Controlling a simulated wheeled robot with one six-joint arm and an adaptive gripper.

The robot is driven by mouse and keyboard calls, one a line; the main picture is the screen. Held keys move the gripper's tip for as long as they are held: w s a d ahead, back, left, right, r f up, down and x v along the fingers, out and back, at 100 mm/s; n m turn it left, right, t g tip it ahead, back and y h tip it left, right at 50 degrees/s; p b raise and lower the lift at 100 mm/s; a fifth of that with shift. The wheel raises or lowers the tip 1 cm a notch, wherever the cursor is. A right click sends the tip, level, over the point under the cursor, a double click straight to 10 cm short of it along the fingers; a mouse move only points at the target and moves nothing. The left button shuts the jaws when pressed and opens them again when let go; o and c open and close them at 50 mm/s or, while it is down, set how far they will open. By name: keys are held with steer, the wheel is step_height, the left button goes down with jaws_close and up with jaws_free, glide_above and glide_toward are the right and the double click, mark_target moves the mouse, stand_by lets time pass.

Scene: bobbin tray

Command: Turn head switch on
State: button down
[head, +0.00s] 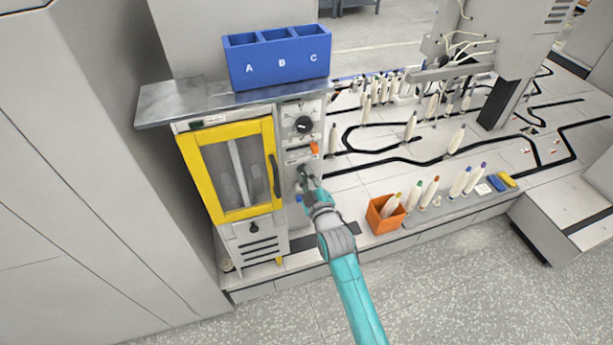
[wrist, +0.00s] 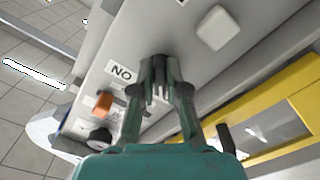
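The control panel (head: 291,112) stands right of the yellow-framed door on the cabinet. My gripper (head: 304,172) is at the lower part of this panel, below an orange switch (head: 314,147) and a black rotary knob (head: 303,124). In the wrist view my gripper (wrist: 160,66) reaches the panel face beside a white label (wrist: 122,72) with the letters N and O. A dark part shows between the fingertips, which hide most of it. I cannot tell whether it is the head switch or whether the fingers grip it. The orange switch (wrist: 103,104) is apart from the fingers.
The yellow-framed door (head: 230,170) is shut. A blue bin (head: 278,58) marked A, B, C stands on the metal shelf (head: 190,98) above. An orange box (head: 385,214) with a bobbin stands right of my arm. A pale square button (wrist: 217,28) is near the fingers.

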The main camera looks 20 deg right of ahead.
steer(key=shift+m, duration=0.3)
steer(key=m, duration=0.7)
steer(key=shift+a, duration=0.15)
steer(key=m, duration=0.4)
steer(key=shift+a+m, duration=0.1)
steer(key=shift+m, duration=2)
steer(key=c, duration=1.2)
jaws_free()
